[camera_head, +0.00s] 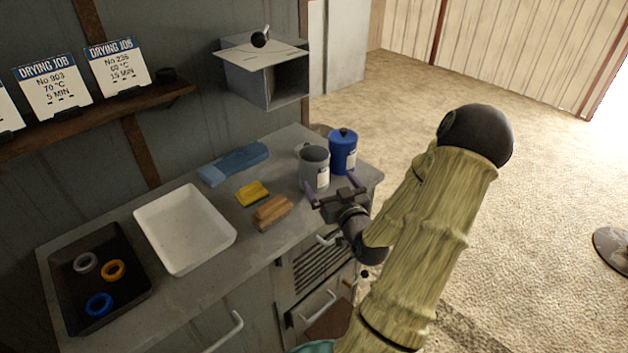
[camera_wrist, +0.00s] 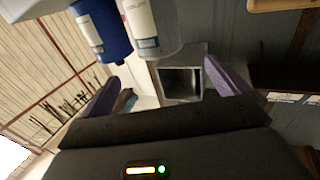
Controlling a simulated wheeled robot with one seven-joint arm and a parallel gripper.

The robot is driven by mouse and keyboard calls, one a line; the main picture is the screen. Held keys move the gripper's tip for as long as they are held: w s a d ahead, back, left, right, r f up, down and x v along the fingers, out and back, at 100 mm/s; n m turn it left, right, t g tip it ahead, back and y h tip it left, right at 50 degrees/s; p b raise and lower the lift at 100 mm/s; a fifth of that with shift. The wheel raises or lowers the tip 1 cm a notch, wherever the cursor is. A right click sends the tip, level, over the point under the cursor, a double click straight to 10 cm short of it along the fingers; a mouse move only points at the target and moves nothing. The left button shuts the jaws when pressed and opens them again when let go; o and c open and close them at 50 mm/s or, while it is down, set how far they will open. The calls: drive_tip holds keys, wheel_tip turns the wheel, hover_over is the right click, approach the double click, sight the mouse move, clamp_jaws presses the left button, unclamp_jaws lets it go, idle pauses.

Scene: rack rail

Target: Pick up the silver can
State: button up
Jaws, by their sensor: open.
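The silver can (camera_head: 314,169) stands upright on the grey counter (camera_head: 290,150), close to its right end, with a pale label on its side. In the wrist view the silver can (camera_wrist: 152,28) shows upside down at the top edge, partly cut off, between the directions of the two fingers. My gripper (camera_head: 332,186) is open with its purple fingers spread, just in front of the silver can at the counter's front edge. In the wrist view my gripper (camera_wrist: 163,88) has nothing between its fingers.
A blue can (camera_head: 343,151) stands right beside the silver can. A wooden brush or block (camera_head: 272,212), yellow sponge (camera_head: 252,193) and blue cloth (camera_head: 234,164) lie to the left. A white tray (camera_head: 216,212) and black tray (camera_head: 62,316) sit further left. A metal box (camera_head: 245,80) hangs above.

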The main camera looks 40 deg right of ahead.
sight(319, 163)
drive_tip(key=p+x, duration=0.1)
drive_tip(key=x, duration=0.5)
drive_tip(key=shift+w+r, duration=0.15)
drive_tip(key=shift+w, duration=0.25)
drive_tip(key=shift+w+d, duration=0.25)
drive_tip(key=shift+w, duration=0.25)
drive_tip(key=shift+w+d+r+p, duration=0.1)
drive_tip(key=shift+w+d+p, duration=0.1)
drive_tip(key=shift+w+p, duration=0.3)
drive_tip(key=p+x, duration=0.1)
drive_tip(key=x, duration=0.3)
drive_tip(key=shift+d, duration=0.1)
